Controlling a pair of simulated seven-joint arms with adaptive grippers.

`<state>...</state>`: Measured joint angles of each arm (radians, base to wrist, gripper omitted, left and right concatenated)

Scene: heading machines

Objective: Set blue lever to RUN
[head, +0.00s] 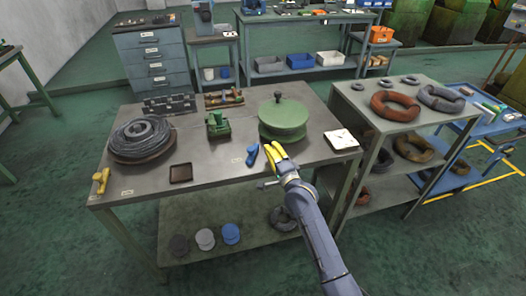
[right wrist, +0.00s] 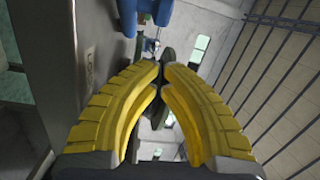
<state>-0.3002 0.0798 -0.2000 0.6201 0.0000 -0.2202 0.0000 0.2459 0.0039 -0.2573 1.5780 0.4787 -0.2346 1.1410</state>
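The blue lever (head: 252,154) is at the front edge of the grey workbench (head: 215,165), right of its middle. A small pale label (head: 237,160) lies to its left; I cannot read it. My right gripper (head: 271,153) has yellow fingers and is just right of the lever, apart from it. A blue part, likely the lever (right wrist: 147,14), shows beyond the tips at the top. My left gripper is not in view.
A yellow lever (head: 101,180) is at the bench's left front corner. A green round-lidded pot (head: 284,118) stands behind the blue lever, with a white panel (head: 341,139) to its right. A coil on a round stand (head: 143,138) is at left. A shelf with rings (head: 396,106) adjoins on the right.

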